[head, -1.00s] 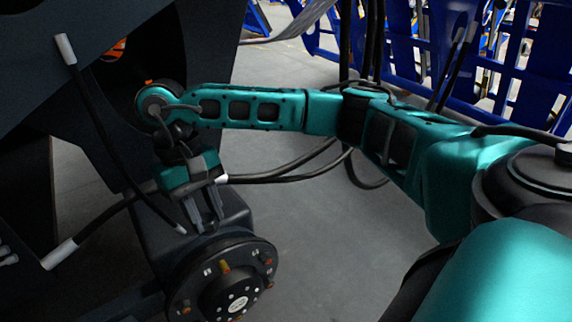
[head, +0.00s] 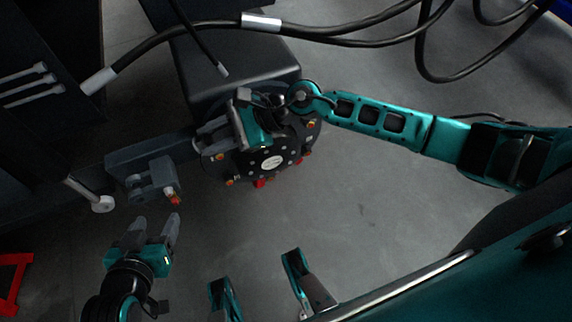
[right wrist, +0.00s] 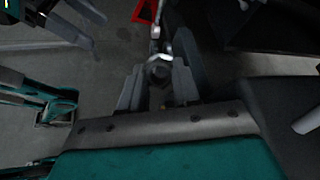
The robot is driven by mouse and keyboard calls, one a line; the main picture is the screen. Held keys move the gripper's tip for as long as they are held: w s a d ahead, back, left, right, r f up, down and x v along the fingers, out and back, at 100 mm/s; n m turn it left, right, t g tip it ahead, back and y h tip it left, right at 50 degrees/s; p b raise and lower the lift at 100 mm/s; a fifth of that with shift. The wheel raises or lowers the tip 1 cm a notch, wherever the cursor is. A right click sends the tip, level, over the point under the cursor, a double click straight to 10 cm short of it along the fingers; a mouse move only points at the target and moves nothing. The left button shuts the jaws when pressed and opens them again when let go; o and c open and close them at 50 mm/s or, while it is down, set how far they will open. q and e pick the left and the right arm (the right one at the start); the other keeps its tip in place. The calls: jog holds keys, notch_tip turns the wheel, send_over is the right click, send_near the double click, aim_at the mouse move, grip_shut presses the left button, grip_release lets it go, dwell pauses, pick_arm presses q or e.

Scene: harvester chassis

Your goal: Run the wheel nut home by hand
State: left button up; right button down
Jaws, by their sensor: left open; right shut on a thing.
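The dark wheel hub (head: 283,163) has several orange and red-tipped studs around its face and sits in the middle of the head view. My right gripper (head: 202,137) is in front of the hub's upper left side, its fingers pointing left. In the right wrist view its two fingers (right wrist: 158,82) are closed about a small dark rounded thing (right wrist: 160,71), which looks like the wheel nut. The head view does not show that thing clearly. My left gripper (head: 157,230) is open and empty, below and left of the hub, apart from it.
A grey bracket (head: 152,180) with a red-tipped pin (head: 174,199) stands just above my left gripper. Black hoses (head: 335,35) cross the top. A red stand (head: 13,277) is at the lower left. Clear floor (head: 370,205) lies right of the hub.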

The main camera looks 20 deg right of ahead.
jog(key=s+d+f+m+t+h+b, duration=0.2)
jog(key=s+d+m+t+h, duration=0.1)
jog(key=d+m+t, duration=0.3)
jog(key=s+d+f+m+t+h+b, duration=0.3)
jog(key=d+m+t+h, duration=0.3)
jog(key=t, duration=0.5)
jog(key=shift+s+f+b, duration=0.2)
jog(key=shift+s+b, duration=0.15)
jog(key=shift+s, duration=0.2)
jog(key=x, duration=0.3)
jog(key=f+b+x, duration=0.1)
jog(key=x, duration=0.1)
jog(key=shift+w+d, duration=0.3)
jog(key=shift+w, duration=0.25)
